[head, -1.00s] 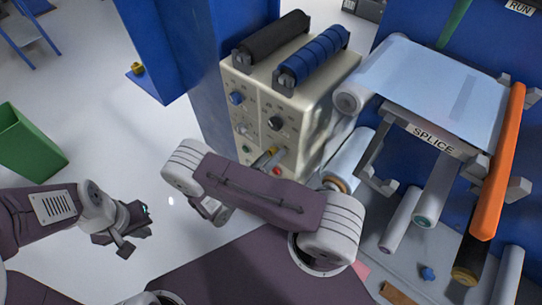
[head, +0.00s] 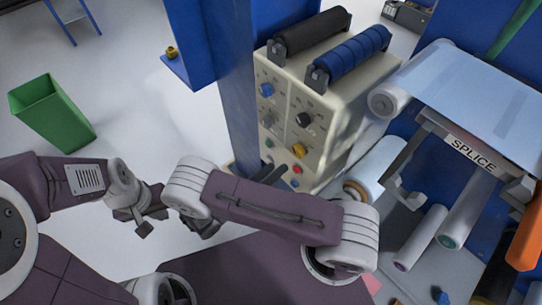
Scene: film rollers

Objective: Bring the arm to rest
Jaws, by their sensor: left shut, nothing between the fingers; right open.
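My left gripper (head: 150,219) is shut and empty, over the white floor at the left. My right arm crosses the lower middle of the head view. The dark fingers of my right gripper (head: 270,172) show just above this arm, in front of the cream control box (head: 335,123); they look parted, with nothing seen between them. The rest of this gripper is hidden behind the arm. The yellow knob (head: 299,150) and red button (head: 297,169) on the box are to the right of the fingers, apart from them in the picture.
A blue post (head: 236,100) stands left of the box, close to my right gripper. The splice stand (head: 471,154) with rollers and pale film (head: 470,90) is at the right. A green bin (head: 50,112) stands at the left. The floor between bin and post is clear.

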